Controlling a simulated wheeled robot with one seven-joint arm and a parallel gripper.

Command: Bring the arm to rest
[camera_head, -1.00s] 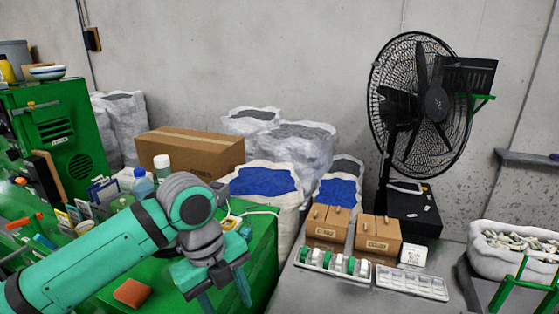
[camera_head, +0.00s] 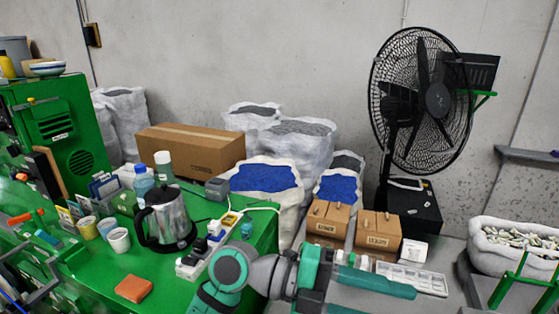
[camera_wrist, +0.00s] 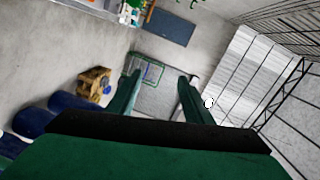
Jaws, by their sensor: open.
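My arm reaches in from the bottom of the head view, in front of the green bench. My gripper (camera_head: 378,299) points to the right, beyond the bench's right edge and in front of the white tray. Its two green fingers are apart with nothing between them. In the wrist view the gripper (camera_wrist: 159,80) is also open and empty, with the floor and distant items beyond the fingers. The lower finger is partly cut off by the head view's bottom edge.
The green bench (camera_head: 100,284) holds a kettle (camera_head: 171,219), a power strip (camera_head: 212,246), cups and an orange-brown block (camera_head: 134,289). A white tray (camera_head: 425,280) and small cardboard boxes (camera_head: 378,231) stand behind my gripper. A black fan (camera_head: 424,100) stands at the back right.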

